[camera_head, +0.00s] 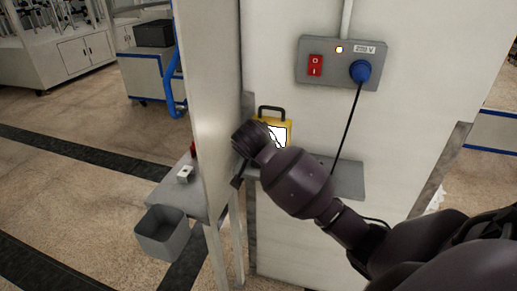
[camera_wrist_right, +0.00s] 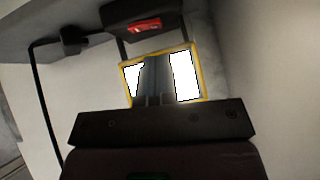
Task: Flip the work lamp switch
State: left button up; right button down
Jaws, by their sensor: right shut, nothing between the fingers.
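The work lamp (camera_head: 279,132) has a yellow frame, a dark top handle and a bright white panel. It stands against the pale wall, partly hidden by my right arm in the head view. In the right wrist view the lamp (camera_wrist_right: 187,75) appears upside down, with a dark base box (camera_wrist_right: 118,20) above its panel. A red switch (camera_wrist_right: 145,27) is on that box. My right gripper (camera_wrist_right: 157,60) is shut and empty, its fingers in front of the white panel and tips towards the box. Contact cannot be told. My left gripper is not in view.
A grey wall box (camera_head: 327,76) carries a red switch, a lit indicator and a blue plug (camera_head: 360,71) with a black cable. A grey shelf (camera_head: 346,181) is under the lamp. A side panel (camera_head: 212,100) stands close left. A grey bin (camera_head: 163,238) hangs at lower left.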

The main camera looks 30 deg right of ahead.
jog(key=shift+x, duration=3.05)
